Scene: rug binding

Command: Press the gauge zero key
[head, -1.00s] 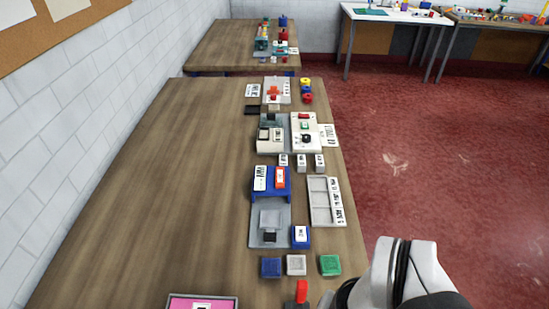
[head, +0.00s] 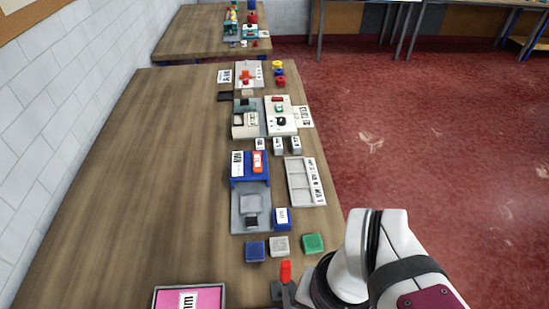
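I cannot tell for sure which part is the gauge zero key; the labels are too small to read. A white panel (head: 283,126) on the far half of the table carries a black round knob (head: 281,121), a small green part (head: 279,110) and a red part (head: 277,99). A grey unit with a pale upper block (head: 251,202) stands nearer, beside a blue labelled block (head: 282,218). My white arm (head: 385,250) fills the lower right, beside the table's right edge. My gripper is not visible.
Blue (head: 255,251), grey (head: 279,245) and green (head: 313,243) blocks sit in a row near the front. A red-topped upright part (head: 286,271) stands close to my arm. A pink framed panel (head: 189,299) lies at the front. The table's left side (head: 130,180) is clear.

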